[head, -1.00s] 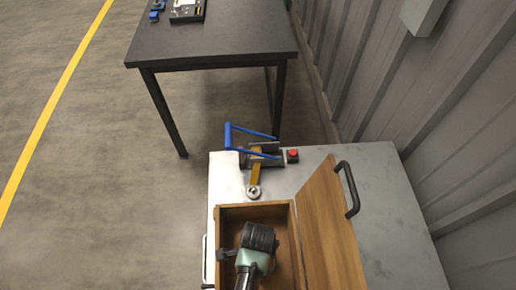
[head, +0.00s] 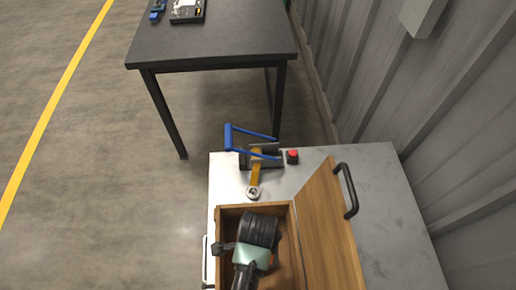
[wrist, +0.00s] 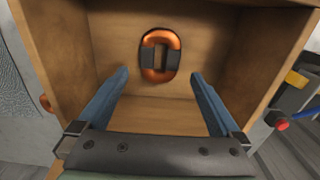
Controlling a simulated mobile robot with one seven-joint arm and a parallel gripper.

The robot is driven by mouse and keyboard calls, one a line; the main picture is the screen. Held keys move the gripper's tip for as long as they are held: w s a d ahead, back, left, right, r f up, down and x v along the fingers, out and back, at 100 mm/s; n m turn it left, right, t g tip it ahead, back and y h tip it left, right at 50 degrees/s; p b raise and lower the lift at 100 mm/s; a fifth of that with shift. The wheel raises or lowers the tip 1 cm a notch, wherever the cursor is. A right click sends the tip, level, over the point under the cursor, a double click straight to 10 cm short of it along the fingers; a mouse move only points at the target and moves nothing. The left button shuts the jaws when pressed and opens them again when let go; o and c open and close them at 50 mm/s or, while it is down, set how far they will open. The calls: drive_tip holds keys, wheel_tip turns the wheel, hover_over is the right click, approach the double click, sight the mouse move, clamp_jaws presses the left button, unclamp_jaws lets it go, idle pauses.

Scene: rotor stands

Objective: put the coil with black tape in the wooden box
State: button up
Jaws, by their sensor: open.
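The coil with black tape (wrist: 160,55) is an orange ring with black tape on two sides. In the wrist view it lies inside the wooden box, on its floor. The wooden box (head: 226,210) stands on the grey cabinet with its lid (head: 327,225) open to the right; its inner walls fill much of the wrist view (wrist: 238,85). My gripper (wrist: 160,78) is open, its two blue fingers apart and pointing into the box, with the coil beyond them and nothing between them. In the head view my arm and gripper hide most of the box's inside.
The grey cabinet top (head: 385,200) is bare right of the lid. A clamp with blue handles (head: 252,145) and a red button (head: 292,156) stand behind the box. A dark table (head: 215,40) stands farther back. A ribbed wall (head: 450,130) bounds the right.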

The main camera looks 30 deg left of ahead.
wheel_tip(320, 180, up, 5)
drive_tip(key=shift+r, duration=0.1)
idle(0.7)
